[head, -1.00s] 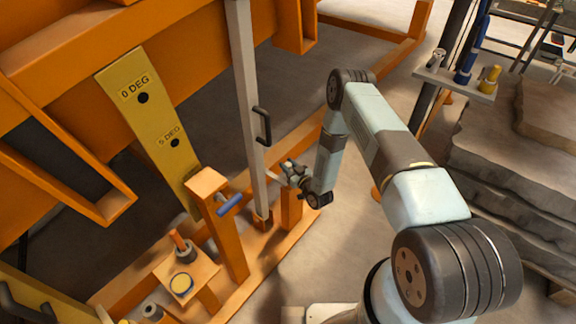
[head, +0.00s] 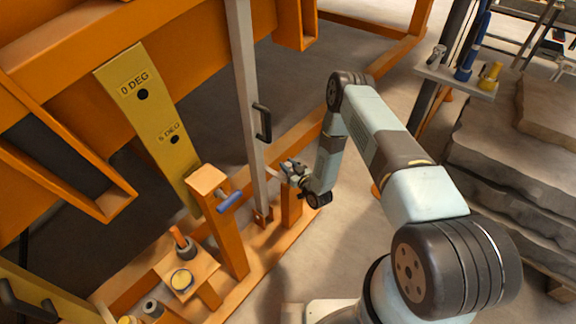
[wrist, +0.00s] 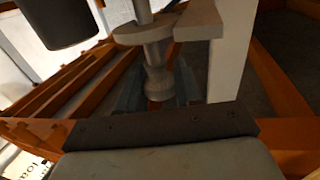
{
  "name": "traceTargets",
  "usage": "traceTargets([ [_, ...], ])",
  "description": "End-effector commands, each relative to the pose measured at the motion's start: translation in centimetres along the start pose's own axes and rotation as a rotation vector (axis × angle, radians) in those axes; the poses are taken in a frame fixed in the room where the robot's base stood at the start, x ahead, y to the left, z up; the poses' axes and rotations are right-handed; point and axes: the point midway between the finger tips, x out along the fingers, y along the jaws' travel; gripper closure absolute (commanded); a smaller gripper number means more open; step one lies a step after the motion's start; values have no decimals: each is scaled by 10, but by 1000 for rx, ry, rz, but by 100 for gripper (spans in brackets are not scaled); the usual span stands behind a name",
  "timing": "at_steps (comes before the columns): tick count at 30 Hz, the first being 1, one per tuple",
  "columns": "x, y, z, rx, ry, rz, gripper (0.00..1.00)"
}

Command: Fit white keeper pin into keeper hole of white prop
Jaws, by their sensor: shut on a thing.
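The white prop (head: 246,100) is a tall pale post with a black handle on its side. It stands upright, slightly tilted in the picture, with its foot at an orange bracket. My gripper (head: 285,170) is just right of its lower part. In the wrist view my gripper (wrist: 158,92) is shut on the white keeper pin (wrist: 156,58), a pale pin with a wide collar and a knob end. The pin points away from the gripper, close beside the prop (wrist: 232,50). The keeper hole cannot be made out, and I cannot tell whether the pin tip is in it.
A short orange post (head: 291,205) stands directly below my gripper. Another orange post with a blue-handled pin (head: 229,202) stands left of the prop. A yellow degree plate (head: 150,115) is further left. A shelf (head: 455,82) with several pins is at upper right.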

Motion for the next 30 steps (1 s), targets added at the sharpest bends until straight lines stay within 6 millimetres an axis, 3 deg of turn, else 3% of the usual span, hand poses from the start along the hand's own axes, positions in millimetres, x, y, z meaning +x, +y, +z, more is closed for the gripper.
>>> traceTargets([
  [27, 0, 0, 18, 0, 0, 0, 97],
  [28, 0, 0, 18, 0, 0, 0, 64],
  [30, 0, 0, 18, 0, 0, 0, 57],
])
